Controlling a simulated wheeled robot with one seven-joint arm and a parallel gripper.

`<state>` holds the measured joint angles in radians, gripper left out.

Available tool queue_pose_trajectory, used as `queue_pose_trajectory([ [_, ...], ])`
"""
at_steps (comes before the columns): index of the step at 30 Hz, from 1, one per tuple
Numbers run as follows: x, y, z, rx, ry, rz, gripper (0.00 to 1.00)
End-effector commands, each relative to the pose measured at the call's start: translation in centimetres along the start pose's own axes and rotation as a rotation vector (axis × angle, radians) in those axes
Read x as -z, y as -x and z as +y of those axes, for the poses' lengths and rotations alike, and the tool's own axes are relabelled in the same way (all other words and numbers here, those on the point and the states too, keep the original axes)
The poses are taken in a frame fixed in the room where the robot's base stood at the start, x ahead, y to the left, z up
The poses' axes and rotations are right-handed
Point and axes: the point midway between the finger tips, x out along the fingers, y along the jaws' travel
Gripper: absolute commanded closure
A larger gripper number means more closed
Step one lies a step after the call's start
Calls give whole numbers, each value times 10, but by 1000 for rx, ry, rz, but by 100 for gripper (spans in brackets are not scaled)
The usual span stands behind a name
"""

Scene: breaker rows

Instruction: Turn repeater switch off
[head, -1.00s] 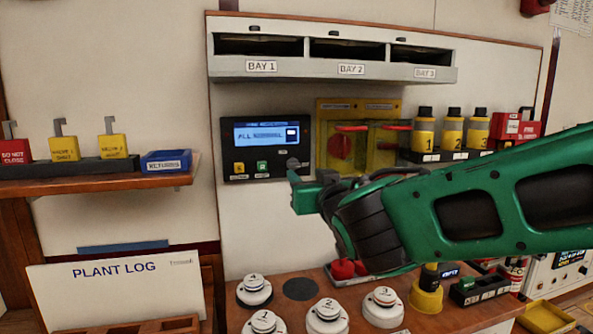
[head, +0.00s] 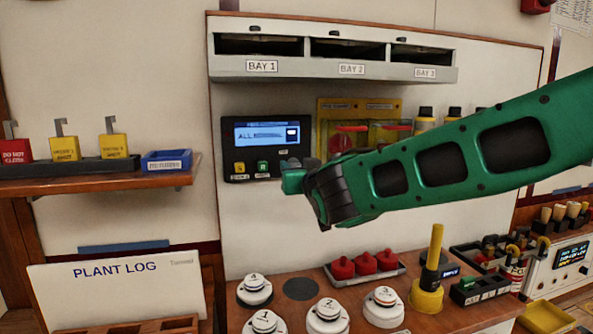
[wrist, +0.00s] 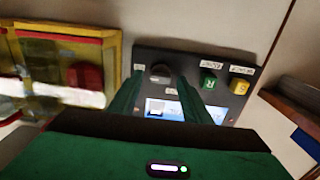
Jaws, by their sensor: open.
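A dark control panel (head: 237,135) with a lit blue screen (head: 267,134) is on the wall. It also shows upside down in the wrist view (wrist: 228,105). A black rotary knob (wrist: 160,72) with small white labels sits on it; I cannot read them, so I cannot confirm that it is the repeater switch. My gripper (head: 294,178) is in front of the panel's lower right corner. In the wrist view its green fingers (wrist: 160,82) are apart, one on each side of the knob's line. Contact cannot be told. In the head view the gripper largely hides the knob.
A green button (wrist: 208,82) and a yellow button (wrist: 240,87) are beside the knob. A yellow box with a red handle (wrist: 85,76) is close by. Red knobs (head: 365,263) and white dials (head: 327,317) stand on the counter below. A bay shelf (head: 331,65) is above.

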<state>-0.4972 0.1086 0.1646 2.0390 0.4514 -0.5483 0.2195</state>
Motion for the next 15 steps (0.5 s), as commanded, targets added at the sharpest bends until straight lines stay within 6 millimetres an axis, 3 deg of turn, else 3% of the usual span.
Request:
queue_pose_trajectory([
  [2, 0, 0, 0, 0, 0, 0, 58],
  [7, 0, 0, 0, 0, 0, 0, 97],
  [15, 0, 0, -1, 1, 15, 0, 97],
])
